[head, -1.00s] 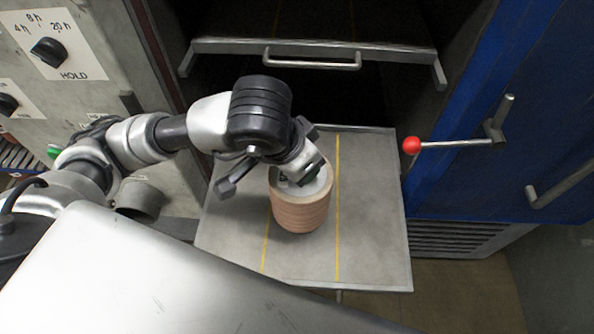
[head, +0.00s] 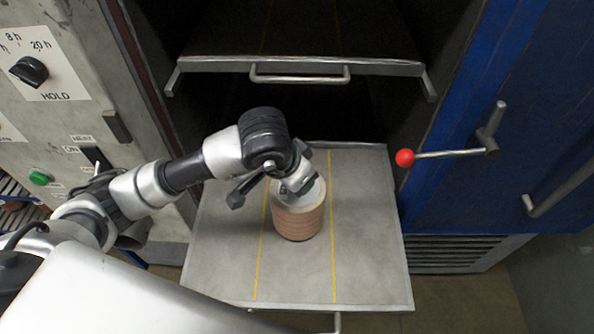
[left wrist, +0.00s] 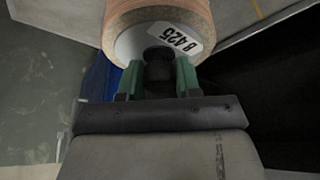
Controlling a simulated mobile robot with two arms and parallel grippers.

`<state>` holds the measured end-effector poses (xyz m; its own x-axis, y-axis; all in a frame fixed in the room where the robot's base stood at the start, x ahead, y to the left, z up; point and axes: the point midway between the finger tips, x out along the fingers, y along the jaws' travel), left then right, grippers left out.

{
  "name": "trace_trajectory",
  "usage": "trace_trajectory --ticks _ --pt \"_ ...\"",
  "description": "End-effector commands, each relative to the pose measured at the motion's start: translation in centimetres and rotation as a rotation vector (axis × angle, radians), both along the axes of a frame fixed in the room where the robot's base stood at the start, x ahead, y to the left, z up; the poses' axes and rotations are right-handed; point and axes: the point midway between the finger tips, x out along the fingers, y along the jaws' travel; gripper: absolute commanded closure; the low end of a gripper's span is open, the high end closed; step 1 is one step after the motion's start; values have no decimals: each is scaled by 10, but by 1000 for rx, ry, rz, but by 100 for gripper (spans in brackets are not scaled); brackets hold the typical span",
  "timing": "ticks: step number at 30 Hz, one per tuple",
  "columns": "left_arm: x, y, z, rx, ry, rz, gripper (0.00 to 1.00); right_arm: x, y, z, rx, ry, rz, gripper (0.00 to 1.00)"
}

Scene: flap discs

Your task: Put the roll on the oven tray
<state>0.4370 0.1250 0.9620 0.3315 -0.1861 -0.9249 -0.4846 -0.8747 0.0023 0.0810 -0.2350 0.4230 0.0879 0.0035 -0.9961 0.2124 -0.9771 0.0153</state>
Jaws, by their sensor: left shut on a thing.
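The roll (head: 299,220) is a stack of brownish ribbed discs with a pale top. In the head view it stands upright between the two yellow lines of the pulled-out oven tray (head: 365,265); I cannot tell whether its base touches the tray. My left gripper (head: 300,187) is at its top end, shut on it. In the left wrist view the roll (left wrist: 155,16) carries a white label reading "8 425", and the green fingers of my left gripper (left wrist: 160,75) are at its end, around a dark central part. My right gripper is not in view.
A higher tray with a bar handle (head: 300,78) sits in the oven above. The blue door (head: 500,110) stands open at the right, with a red-knobbed lever (head: 405,158) near the tray's right edge. A control panel (head: 50,110) is at the left.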

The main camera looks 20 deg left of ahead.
Motion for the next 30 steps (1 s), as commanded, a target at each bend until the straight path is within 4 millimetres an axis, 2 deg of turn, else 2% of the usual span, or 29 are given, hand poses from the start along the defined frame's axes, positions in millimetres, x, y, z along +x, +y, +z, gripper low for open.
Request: trace_trajectory --ticks 11,12,17,26,30 --pt "1 0 1 -4 -9 -1 100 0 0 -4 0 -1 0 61" --pt "0 0 -1 0 -2 -1 63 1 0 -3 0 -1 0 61" --pt "0 0 -1 1 -2 -1 41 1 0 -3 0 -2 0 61" --pt "0 0 1 0 -1 0 41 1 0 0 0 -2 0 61" --pt "-3 2 13 0 -7 -1 41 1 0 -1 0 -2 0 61"
